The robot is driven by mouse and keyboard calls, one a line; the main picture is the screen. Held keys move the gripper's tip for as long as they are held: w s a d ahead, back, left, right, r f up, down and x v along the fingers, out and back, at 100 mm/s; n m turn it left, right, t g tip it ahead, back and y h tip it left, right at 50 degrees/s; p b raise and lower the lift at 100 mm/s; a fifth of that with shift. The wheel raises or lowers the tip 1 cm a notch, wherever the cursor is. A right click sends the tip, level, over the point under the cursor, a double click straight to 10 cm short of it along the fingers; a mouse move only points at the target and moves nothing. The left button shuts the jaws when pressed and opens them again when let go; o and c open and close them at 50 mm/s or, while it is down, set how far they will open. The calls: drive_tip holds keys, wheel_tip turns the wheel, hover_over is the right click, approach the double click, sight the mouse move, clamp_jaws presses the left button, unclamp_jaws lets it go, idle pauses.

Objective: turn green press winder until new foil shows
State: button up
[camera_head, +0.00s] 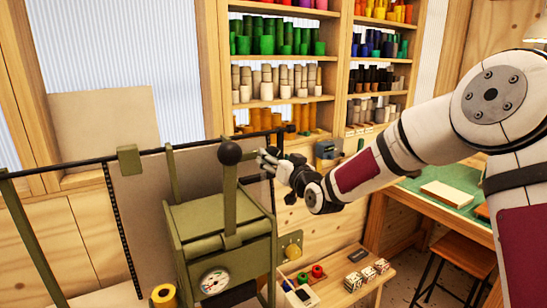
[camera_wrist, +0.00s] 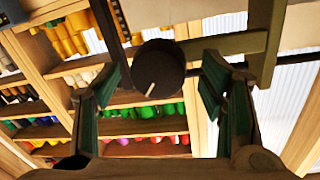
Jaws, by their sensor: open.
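The green press (camera_head: 222,225) stands left of centre in the head view, with a black ball on its upright lever (camera_head: 230,190) and a round dial low on its front. My gripper (camera_head: 264,158) is beside the press's upper right, fingers pointing left. In the wrist view a dark round knob (camera_wrist: 158,68) with a pale pointer line, probably the winder, sits on a green bar (camera_wrist: 225,44). My open fingers (camera_wrist: 165,82) stand either side of it in the picture, with gaps visible; I cannot tell the depth. The knob is not clear in the head view. No foil surface is clearly readable.
A black rail (camera_head: 70,164) crosses above the press. A yellow roll (camera_head: 163,295) is at lower left. A low wooden bench (camera_head: 345,293) holds small items. Shelves (camera_head: 285,101) of coloured rolls stand behind.

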drive_tip(key=shift+x, duration=0.95)
drive_tip(key=c, duration=1.2)
drive_tip(key=shift+o, duration=0.2)
drive_tip(key=shift+m+g, duration=0.3)
drive_tip(key=shift+m, duration=2.2)
drive_tip(key=o, duration=1.2)
drive_tip(key=shift+c, duration=0.2)
drive_tip(key=shift+s, duration=0.1)
